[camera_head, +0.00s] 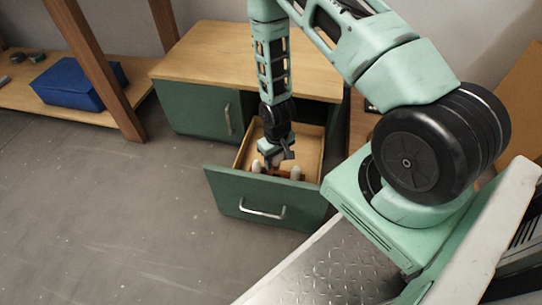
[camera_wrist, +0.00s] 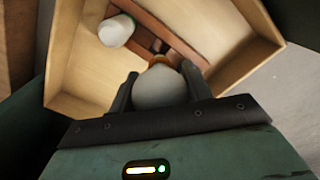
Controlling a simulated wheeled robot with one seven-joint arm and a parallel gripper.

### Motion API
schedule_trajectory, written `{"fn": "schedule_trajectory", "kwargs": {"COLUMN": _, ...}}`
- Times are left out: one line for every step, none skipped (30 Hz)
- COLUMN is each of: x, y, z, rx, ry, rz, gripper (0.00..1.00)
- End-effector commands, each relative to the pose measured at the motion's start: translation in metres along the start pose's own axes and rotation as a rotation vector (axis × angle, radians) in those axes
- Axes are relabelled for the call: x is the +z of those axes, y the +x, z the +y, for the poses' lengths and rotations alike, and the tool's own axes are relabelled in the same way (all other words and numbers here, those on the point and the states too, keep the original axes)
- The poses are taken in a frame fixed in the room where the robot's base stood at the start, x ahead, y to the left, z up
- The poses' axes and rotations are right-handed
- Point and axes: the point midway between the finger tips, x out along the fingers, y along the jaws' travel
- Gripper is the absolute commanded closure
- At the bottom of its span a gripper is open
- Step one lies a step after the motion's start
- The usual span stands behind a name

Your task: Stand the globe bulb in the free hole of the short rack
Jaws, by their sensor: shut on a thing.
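My gripper (camera_wrist: 161,92) is shut on the globe bulb (camera_wrist: 160,90), a round whitish bulb between the two dark fingers. In the head view my gripper (camera_head: 275,160) points down inside the open drawer. A brown wooden rack (camera_wrist: 178,38) lies just beyond the held bulb in the wrist view, with dark openings near the bulb. A second white bulb (camera_wrist: 115,31) with a green edge stands at the rack's left part. The held bulb's lower end is mostly hidden, so I cannot tell whether it is in a hole.
The drawer (camera_head: 262,197) has a green front and pale wooden walls close around my gripper. It is pulled out from a green cabinet (camera_head: 200,108) with a wooden top. A blue box (camera_head: 78,84) lies on a low shelf at the left. The floor at the left is clear.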

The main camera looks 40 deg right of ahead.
Motion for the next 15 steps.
{"fn": "schedule_trajectory", "kwargs": {"x": 0.000, "y": 0.002, "z": 0.000, "rx": 0.000, "ry": 0.000, "rz": 0.000, "gripper": 0.72}}
{"fn": "schedule_trajectory", "kwargs": {"x": 0.000, "y": 0.002, "z": 0.000, "rx": 0.000, "ry": 0.000, "rz": 0.001, "gripper": 0.72}}
{"fn": "schedule_trajectory", "kwargs": {"x": 0.000, "y": 0.004, "z": 0.000, "rx": 0.000, "ry": 0.001, "rz": 0.000, "gripper": 0.72}}
{"fn": "schedule_trajectory", "kwargs": {"x": 0.000, "y": 0.005, "z": 0.000, "rx": 0.000, "ry": 0.001, "rz": 0.000, "gripper": 0.72}}
{"fn": "schedule_trajectory", "kwargs": {"x": 0.000, "y": 0.006, "z": 0.000, "rx": 0.000, "ry": 0.001, "rz": 0.000, "gripper": 0.72}}
{"fn": "schedule_trajectory", "kwargs": {"x": 0.000, "y": 0.008, "z": 0.000, "rx": 0.000, "ry": 0.001, "rz": 0.000, "gripper": 0.72}}
{"fn": "schedule_trajectory", "kwargs": {"x": 0.000, "y": 0.010, "z": 0.000, "rx": 0.000, "ry": 0.001, "rz": 0.000, "gripper": 0.72}}
{"fn": "schedule_trajectory", "kwargs": {"x": 0.000, "y": 0.011, "z": 0.000, "rx": 0.000, "ry": 0.001, "rz": 0.000, "gripper": 0.72}}
{"fn": "schedule_trajectory", "kwargs": {"x": 0.000, "y": 0.014, "z": 0.000, "rx": 0.000, "ry": 0.001, "rz": 0.000, "gripper": 0.72}}
{"fn": "schedule_trajectory", "kwargs": {"x": 0.000, "y": 0.016, "z": 0.000, "rx": 0.000, "ry": 0.001, "rz": 0.000, "gripper": 0.72}}
{"fn": "schedule_trajectory", "kwargs": {"x": 0.000, "y": 0.018, "z": 0.000, "rx": 0.000, "ry": 0.001, "rz": 0.000, "gripper": 0.72}}
{"fn": "schedule_trajectory", "kwargs": {"x": 0.000, "y": 0.021, "z": 0.000, "rx": 0.000, "ry": 0.001, "rz": 0.000, "gripper": 0.72}}
{"fn": "schedule_trajectory", "kwargs": {"x": 0.000, "y": 0.023, "z": 0.000, "rx": 0.000, "ry": 0.001, "rz": 0.000, "gripper": 0.72}}
{"fn": "schedule_trajectory", "kwargs": {"x": 0.000, "y": 0.025, "z": 0.000, "rx": 0.000, "ry": 0.001, "rz": -0.001, "gripper": 0.72}}
{"fn": "schedule_trajectory", "kwargs": {"x": 0.000, "y": 0.027, "z": 0.000, "rx": 0.000, "ry": 0.001, "rz": -0.001, "gripper": 0.72}}
